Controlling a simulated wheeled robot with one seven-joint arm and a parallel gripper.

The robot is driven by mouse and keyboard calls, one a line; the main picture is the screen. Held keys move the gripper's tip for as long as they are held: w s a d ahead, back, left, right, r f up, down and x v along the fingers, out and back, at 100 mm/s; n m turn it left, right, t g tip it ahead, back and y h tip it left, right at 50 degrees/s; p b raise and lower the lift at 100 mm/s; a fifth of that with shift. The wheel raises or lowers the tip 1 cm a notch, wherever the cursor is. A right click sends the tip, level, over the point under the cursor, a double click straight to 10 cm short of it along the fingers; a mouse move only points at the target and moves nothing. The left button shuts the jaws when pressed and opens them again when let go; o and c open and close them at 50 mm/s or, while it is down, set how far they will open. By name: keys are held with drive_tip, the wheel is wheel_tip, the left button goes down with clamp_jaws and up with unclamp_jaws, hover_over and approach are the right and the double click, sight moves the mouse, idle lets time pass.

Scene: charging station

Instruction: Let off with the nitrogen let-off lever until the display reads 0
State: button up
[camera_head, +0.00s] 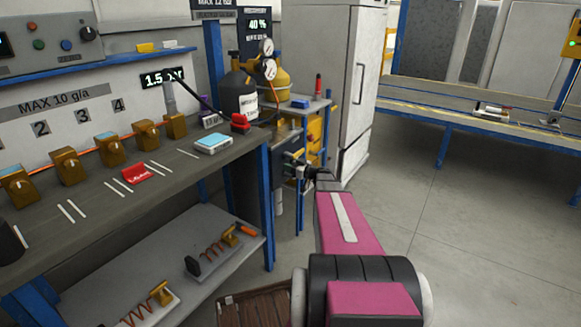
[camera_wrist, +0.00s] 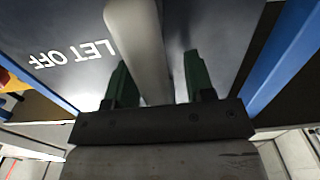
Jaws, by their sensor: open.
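In the wrist view a pale grey lever (camera_wrist: 138,40) runs down between the two green fingers of my gripper (camera_wrist: 157,62). The fingers are apart, one on each side of the lever, with a visible gap on both sides. A grey plate beside it carries the words "LET OFF" (camera_wrist: 72,54), upside down. In the head view my gripper (camera_head: 310,172) is small and dark at the end of my pink arm, by the blue-framed stand; the lever is hard to make out there. A dark display (camera_head: 258,25) reads 40 %. Another display (camera_head: 163,78) appears to read 1.5.
The workbench (camera_head: 190,170) on the left holds brass valve blocks and a red item. Gas cylinders (camera_head: 238,92) with gauges (camera_head: 267,58) stand behind the stand. A white cabinet (camera_head: 352,90) is close behind my gripper. The floor (camera_head: 470,230) to the right is clear.

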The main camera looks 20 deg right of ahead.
drive_tip(key=v, duration=1)
drive_tip(key=shift+s+d, duration=0.25)
drive_tip(key=shift+s, duration=0.05)
drive_tip(key=s+a+f+m+g+h, duration=0.15)
drive_tip(key=s+a+g, duration=0.3)
drive_tip(key=a, duration=0.45)
drive_tip(key=s+a+f+m+g, duration=0.1)
drive_tip(key=s+a+f+g, duration=0.3)
drive_tip(key=a, duration=0.5)
drive_tip(key=s+a+m+g+h, duration=0.2)
drive_tip(key=s+a+h, duration=0.1)
drive_tip(key=s, duration=0.4)
drive_tip(key=s+a+m+g+h, duration=0.3)
drive_tip(key=s+h, duration=0.3)
drive_tip(key=s, duration=0.1)
drive_tip(key=shift+s+f+g, duration=0.2)
drive_tip(key=shift+f+g, duration=0.15)
drive_tip(key=shift+f, duration=0.05)
drive_tip(key=shift+w+a, duration=0.1)
